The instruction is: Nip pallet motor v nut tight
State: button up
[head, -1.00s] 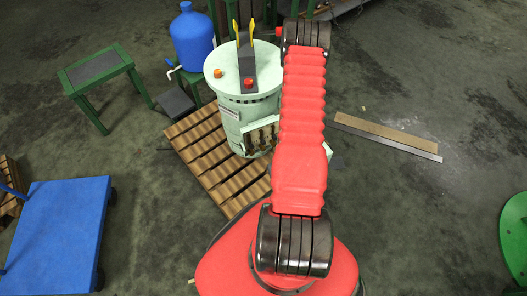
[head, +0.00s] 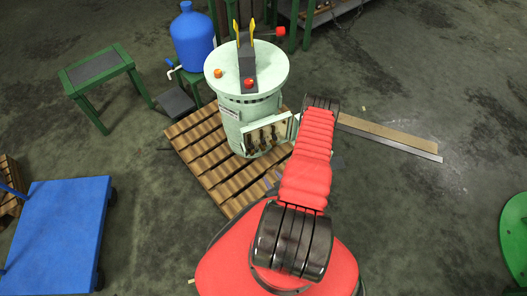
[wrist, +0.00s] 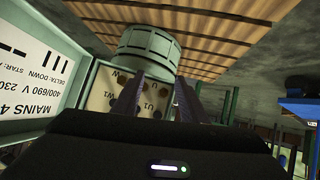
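The pale green motor (head: 245,85) stands upright on the wooden pallet (head: 200,155). Its open terminal box (head: 266,136) faces my arm, with dark terminals inside. In the wrist view the picture is upside down, and the terminal board (wrist: 102,100) shows the marks W1, V1, U1 and dark round terminals. The V nut itself is too small and partly hidden to make out. My gripper (wrist: 156,98) is in front of the board, its two dark fingers apart with nothing seen between them. In the head view my arm hides the gripper.
A label plate (wrist: 35,95) reading MAINS stands beside the board at the left in the wrist view. A blue jug (head: 192,40), a green stand (head: 97,70) and a blue cart (head: 58,230) stand to the left. Planks (head: 390,135) lie on the floor at right.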

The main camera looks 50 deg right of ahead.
aim_at(263, 150)
jog(key=shift+n+t+h, duration=0.4)
jog(key=shift+t+h, duration=0.4)
jog(key=shift+t, duration=0.1)
jog(key=r, duration=0.1)
jog(key=w+d+r, duration=0.1)
jog(key=r, duration=0.1)
jog(key=w+d+r, duration=0.1)
jog(key=shift+d+r, duration=0.2)
jog(key=shift+r, duration=0.15)
jog(key=x, duration=1.3)
jog(key=shift+w+d+f, duration=0.15)
jog(key=shift+w, duration=0.2)
jog(key=shift+c, duration=0.4)
jog(key=c, duration=0.9)
grip_shut()
